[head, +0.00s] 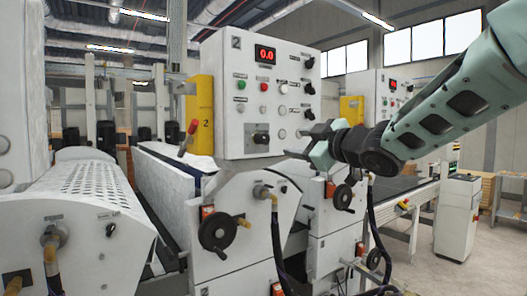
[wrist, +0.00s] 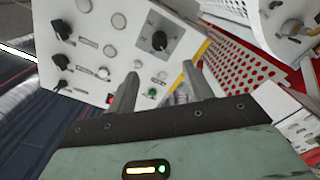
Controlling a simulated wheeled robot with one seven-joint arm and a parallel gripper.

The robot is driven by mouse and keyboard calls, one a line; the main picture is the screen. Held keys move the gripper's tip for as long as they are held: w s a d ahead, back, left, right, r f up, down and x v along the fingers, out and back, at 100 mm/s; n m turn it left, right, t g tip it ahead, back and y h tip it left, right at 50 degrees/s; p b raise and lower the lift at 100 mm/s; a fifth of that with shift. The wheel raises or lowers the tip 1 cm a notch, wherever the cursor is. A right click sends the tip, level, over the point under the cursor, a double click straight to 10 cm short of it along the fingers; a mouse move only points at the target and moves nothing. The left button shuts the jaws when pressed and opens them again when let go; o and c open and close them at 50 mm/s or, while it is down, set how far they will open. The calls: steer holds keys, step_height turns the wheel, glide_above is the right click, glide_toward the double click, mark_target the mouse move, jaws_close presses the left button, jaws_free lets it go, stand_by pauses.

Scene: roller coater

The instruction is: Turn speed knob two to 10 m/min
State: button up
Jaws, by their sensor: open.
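The control panel marked 2 (head: 236,118) is a white box with a red display (head: 265,54) reading 0.0. A large black knob on a square plate (head: 261,138) sits low on its face, likely the speed knob; its label and pointer setting are too small to read. In the wrist view the panel appears roughly upside down, with this knob (wrist: 158,40) beyond and above the fingertips. My gripper (head: 293,145) is open and empty, to the right of the knob in the head view and apart from it. Both fingers (wrist: 160,82) show in the wrist view.
Smaller black knobs (head: 310,88) line the panel's right side. A red-handled lever (head: 188,138) and yellow post (head: 200,110) stand at its left. Below are handwheels (head: 217,231) and a hose (head: 277,245). A similar panel (head: 393,97) stands behind my arm.

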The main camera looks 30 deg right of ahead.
mark_target(266, 139)
steer(key=w+b, duration=0.2)
steer(key=w, duration=0.3)
steer(key=w+b, duration=0.2)
steer(key=w, duration=0.3)
steer(key=w+b, duration=0.2)
steer(key=w, duration=0.3)
steer(key=shift+a, duration=0.25)
steer(key=c, duration=1)
